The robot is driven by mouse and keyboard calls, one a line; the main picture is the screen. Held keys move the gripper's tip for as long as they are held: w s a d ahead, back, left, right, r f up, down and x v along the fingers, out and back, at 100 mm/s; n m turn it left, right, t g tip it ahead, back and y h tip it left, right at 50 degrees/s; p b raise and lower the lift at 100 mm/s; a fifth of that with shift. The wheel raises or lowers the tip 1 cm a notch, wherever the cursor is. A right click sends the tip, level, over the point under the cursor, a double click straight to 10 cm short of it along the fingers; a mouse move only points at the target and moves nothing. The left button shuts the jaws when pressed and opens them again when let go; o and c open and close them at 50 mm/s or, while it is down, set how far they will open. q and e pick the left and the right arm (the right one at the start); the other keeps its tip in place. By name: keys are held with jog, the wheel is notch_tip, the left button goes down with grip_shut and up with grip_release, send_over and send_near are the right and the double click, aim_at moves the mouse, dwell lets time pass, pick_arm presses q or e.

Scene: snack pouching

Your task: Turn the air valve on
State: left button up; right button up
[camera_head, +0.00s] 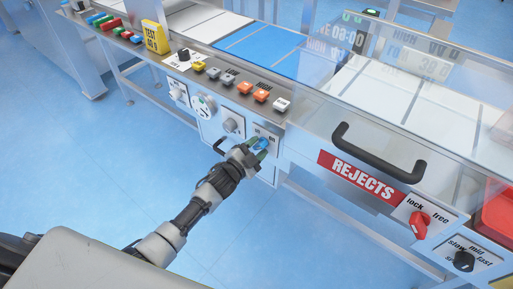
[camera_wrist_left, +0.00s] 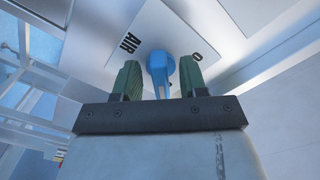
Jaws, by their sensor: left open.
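The air valve is a blue handle (camera_wrist_left: 160,68) on a pale plate (camera_wrist_left: 150,32) marked AIR, with another marking at the plate's right. In the left wrist view the handle stands between the two green fingers of my open left gripper (camera_wrist_left: 161,82). Whether the fingers touch it I cannot tell. In the head view my left gripper (camera_head: 254,152) is at the front panel, low and right of the gauge, and the blue handle (camera_head: 263,143) shows partly between its fingers. My right gripper is not in view.
Several coloured buttons line the ledge above. A black handle (camera_head: 378,155) over the REJECTS label (camera_head: 362,177) and a red lock/free knob (camera_head: 419,224) are at the right.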

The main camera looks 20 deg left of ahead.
pick_arm(q)
jog(key=shift+s+a, duration=0.1)
jog(key=shift+s, duration=0.2)
jog(key=p+v, duration=0.1)
jog(key=v, duration=0.9)
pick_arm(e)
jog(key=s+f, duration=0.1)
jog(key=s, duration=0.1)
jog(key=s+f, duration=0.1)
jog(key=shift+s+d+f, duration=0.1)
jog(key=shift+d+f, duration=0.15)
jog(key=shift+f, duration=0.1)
